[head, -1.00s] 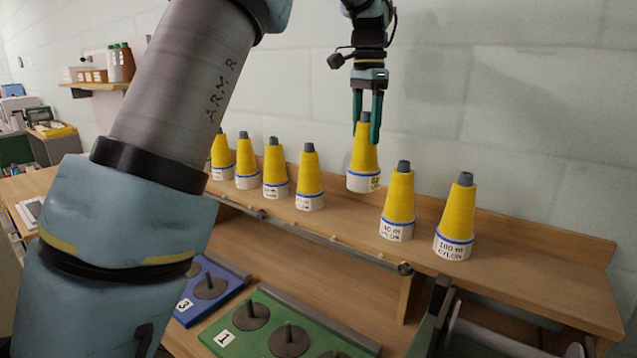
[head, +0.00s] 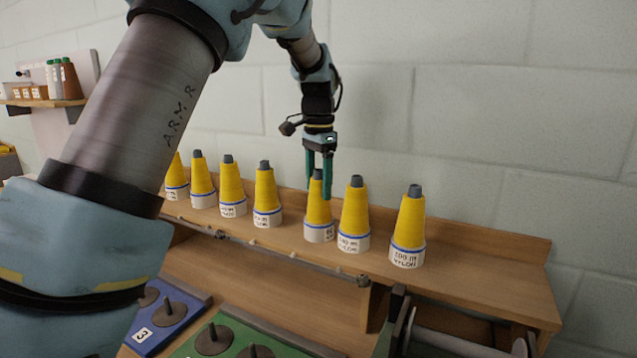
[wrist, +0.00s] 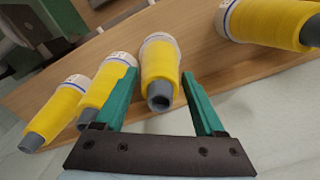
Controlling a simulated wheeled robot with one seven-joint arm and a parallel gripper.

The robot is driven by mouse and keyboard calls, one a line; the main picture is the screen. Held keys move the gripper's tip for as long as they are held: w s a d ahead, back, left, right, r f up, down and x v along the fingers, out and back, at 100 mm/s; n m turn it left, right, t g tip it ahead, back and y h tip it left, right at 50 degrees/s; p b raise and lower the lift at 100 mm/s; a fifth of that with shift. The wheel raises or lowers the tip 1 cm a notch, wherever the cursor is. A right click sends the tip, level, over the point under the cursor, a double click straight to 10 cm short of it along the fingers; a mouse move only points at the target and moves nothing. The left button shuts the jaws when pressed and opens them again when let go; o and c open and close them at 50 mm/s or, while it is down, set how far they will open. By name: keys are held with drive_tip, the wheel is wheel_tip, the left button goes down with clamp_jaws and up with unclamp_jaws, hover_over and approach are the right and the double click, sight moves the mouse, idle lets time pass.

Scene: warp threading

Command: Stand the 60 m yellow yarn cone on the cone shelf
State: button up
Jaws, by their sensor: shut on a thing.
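My gripper (head: 319,180) points down with its green fingers shut on the top of a yellow yarn cone (head: 318,214) with a grey tip and a white, blue-edged base. That cone stands upright in the row on the wooden cone shelf (head: 470,286). Its base is at or very near the shelf surface; I cannot tell whether it touches. Its label is too small to read surely. In the wrist view the cone (wrist: 160,68) shows between the fingers, its grey tip toward me.
Close on its right stands another yellow cone (head: 354,215), with a narrow gap, then a 100 m nylon cone (head: 408,230). Several similar cones stand to the left, the nearest being a yellow cone (head: 266,196). A rail (head: 290,258) runs along the shelf front. The shelf's right end is clear.

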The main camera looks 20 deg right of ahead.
drive_tip(key=o, duration=1.1)
wheel_tip(320, 180, up, 12)
drive_tip(key=shift+r+b, duration=0.1)
drive_tip(key=shift+b, duration=0.9)
drive_tip(key=w+a+f+n, duration=0.1)
drive_tip(key=a+f+n, duration=0.4)
drive_tip(key=a, duration=0.5)
drive_tip(key=w+a+f+n, duration=0.1)
drive_tip(key=a+f+n, duration=0.2)
drive_tip(key=a+f, duration=0.6)
drive_tip(key=s+a+f+n, duration=0.3)
drive_tip(key=s+a, duration=0.3)
drive_tip(key=a, duration=0.2)
drive_tip(key=s+a+f+n+t, duration=0.1)
drive_tip(key=s+a+f+n, duration=0.3)
drive_tip(key=s+a, duration=0.3)
drive_tip(key=shift+s+a+f+t, duration=0.3)
drive_tip(key=shift+a+f, duration=0.6)
drive_tip(key=shift+a, duration=0.1)
